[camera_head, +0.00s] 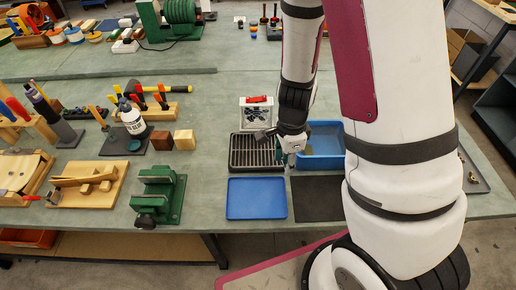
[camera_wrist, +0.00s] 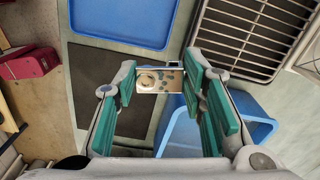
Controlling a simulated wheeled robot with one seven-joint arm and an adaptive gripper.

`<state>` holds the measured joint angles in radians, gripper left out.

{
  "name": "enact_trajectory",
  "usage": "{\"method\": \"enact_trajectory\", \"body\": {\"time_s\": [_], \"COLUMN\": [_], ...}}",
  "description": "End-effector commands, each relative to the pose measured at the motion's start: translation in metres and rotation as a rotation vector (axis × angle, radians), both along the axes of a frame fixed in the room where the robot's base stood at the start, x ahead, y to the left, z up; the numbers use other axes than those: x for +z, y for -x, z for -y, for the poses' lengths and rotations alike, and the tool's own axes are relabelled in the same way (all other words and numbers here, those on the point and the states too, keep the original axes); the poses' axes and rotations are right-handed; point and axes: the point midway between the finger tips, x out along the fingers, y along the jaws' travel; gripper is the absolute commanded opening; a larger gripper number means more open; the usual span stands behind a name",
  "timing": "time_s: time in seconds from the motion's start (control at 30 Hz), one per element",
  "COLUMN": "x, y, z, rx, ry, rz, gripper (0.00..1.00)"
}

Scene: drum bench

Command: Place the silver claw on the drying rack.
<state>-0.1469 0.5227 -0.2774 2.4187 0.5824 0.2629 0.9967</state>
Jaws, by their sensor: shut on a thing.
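In the wrist view my gripper (camera_wrist: 162,74) has its green-padded fingers on both sides of a small silver, boxy piece (camera_wrist: 159,80) with round, gear-like details, which I take to be the silver claw. It is held between the fingertips; the head view does not show it clearly. The dark, slatted drying rack (camera_head: 257,153) lies flat on the bench. In the head view my gripper (camera_head: 291,146) is between the rack's right edge and the blue tub. The rack also shows at the upper right of the wrist view (camera_wrist: 255,30), apart from the claw.
The blue tub (camera_head: 325,159) stands right of the rack. A flat blue tray (camera_head: 256,198) and a black mat (camera_head: 316,198) lie in front. A white box (camera_head: 256,122) with a red item stands behind the rack. A green vise (camera_head: 158,196) stands to the left.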

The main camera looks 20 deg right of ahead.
Motion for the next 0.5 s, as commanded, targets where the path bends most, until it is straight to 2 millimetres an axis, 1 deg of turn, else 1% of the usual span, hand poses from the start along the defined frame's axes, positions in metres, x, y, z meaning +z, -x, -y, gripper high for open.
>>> {"method": "enact_trajectory", "body": {"time_s": [0.03,0.1,0.2,0.27,0.37,0.5], "x": [0.002,0.002,0.003,0.003,0.002,-0.001], "y": [0.008,0.016,0.023,0.023,0.012,-0.018], "z": [0.000,0.001,0.001,0.000,-0.003,-0.013], "rx": [-0.059,-0.129,-0.193,-0.213,-0.225,-0.223], "ry": [0.001,0.003,0.006,0.006,0.007,0.007], "rz": [0.001,0.001,0.002,0.003,0.005,0.005], "gripper": [0.12,0.12,0.12,0.12,0.12,0.12]}}
